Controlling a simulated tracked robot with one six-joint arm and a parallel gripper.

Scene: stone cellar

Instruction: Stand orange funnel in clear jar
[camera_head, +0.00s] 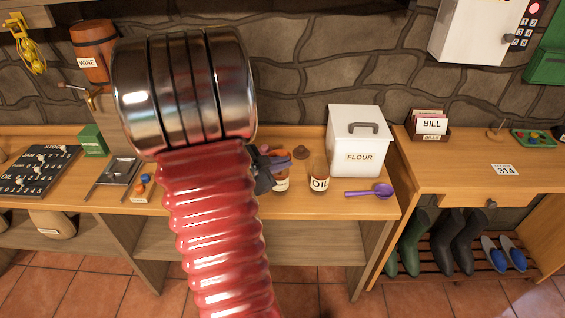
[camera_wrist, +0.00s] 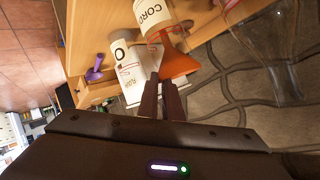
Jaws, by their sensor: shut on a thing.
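My gripper (camera_wrist: 160,92) shows its two dark fingers closed together at the orange funnel (camera_wrist: 179,65) in the wrist view, shut on it. The funnel is tilted in that view, beside a white-labelled jar (camera_wrist: 152,14), and part of it is hidden. A large clear glass vessel (camera_wrist: 268,45), which looks like the clear jar, stands apart from the funnel at the upper right, cut off by the picture's edge. In the head view, my gripper (camera_head: 268,172) shows partly past my red arm, above the bench. My arm hides much there, and I cannot make out the clear jar.
An OIL jar (camera_head: 319,179), a white FLOUR bin (camera_head: 358,142) and a purple scoop (camera_head: 371,190) stand or lie right of my gripper. A labelled jar (camera_head: 281,184) is close to it. A green box (camera_head: 92,141) and a metal tray (camera_head: 115,174) are at left.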

